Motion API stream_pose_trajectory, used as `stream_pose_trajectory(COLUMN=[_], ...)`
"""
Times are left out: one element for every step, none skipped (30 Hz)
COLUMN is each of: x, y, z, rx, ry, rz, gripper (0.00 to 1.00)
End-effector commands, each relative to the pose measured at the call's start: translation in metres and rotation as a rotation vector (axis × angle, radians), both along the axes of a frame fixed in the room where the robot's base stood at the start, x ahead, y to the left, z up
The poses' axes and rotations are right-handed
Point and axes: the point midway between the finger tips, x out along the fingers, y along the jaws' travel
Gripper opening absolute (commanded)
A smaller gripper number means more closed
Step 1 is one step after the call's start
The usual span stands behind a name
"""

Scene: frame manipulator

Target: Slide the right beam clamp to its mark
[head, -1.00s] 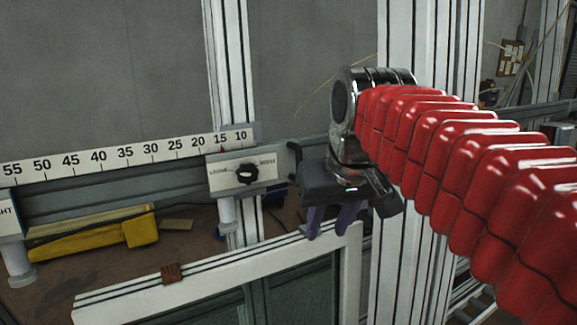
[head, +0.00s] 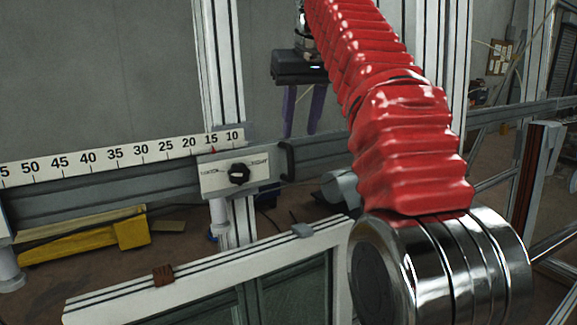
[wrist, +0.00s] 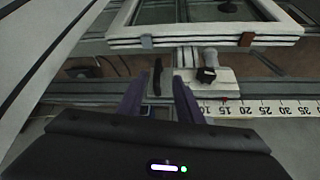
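The right beam clamp (head: 225,180) is a pale plate with a black knob (head: 239,174) on the grey beam, under the low end of the number scale (head: 130,152). A black handle (head: 288,160) stands at its right end. A small red mark (head: 213,150) shows just below 15. My gripper (head: 301,134) is raised above and behind the beam, purple fingers pointing down, apart and empty. In the wrist view the fingers (wrist: 158,98) point towards the beam, with the handle (wrist: 157,76) in line with the gap and the clamp plate (wrist: 218,84) to the right. They look clear of the handle.
A white frame (head: 210,262) stands in front of the beam, with a brown clip (head: 163,275) and a grey clip (head: 302,230) on its top bar. White posts (head: 225,80) rise behind. A yellow object (head: 85,235) lies on the surface below the beam.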

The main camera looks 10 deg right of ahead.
Motion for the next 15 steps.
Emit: stream_pose_trajectory(x=[0.007,0.010,0.013,0.015,0.018,0.020,0.021,0.023,0.024,0.025,0.025,0.026,0.026,0.027,0.027], y=[0.000,0.000,0.000,-0.001,-0.001,-0.001,-0.001,-0.001,-0.001,-0.001,-0.001,-0.001,-0.001,-0.001,-0.001], z=[0.001,0.002,0.003,0.004,0.004,0.004,0.005,0.004,0.005,0.004,0.004,0.004,0.004,0.004,0.004], rx=[0.000,-0.001,-0.001,-0.003,-0.003,-0.004,-0.005,-0.005,-0.005,-0.005,-0.006,-0.006,-0.007,-0.007,-0.007], ry=[0.002,0.003,0.005,0.007,0.008,0.010,0.010,0.012,0.012,0.014,0.014,0.015,0.015,0.016,0.016], rz=[0.003,0.005,0.007,0.010,0.012,0.014,0.016,0.018,0.020,0.021,0.023,0.024,0.025,0.025,0.026], gripper=[0.33,0.33,0.33,0.33,0.33,0.33,0.33,0.33,0.33,0.33,0.33,0.33,0.33,0.33,0.33])
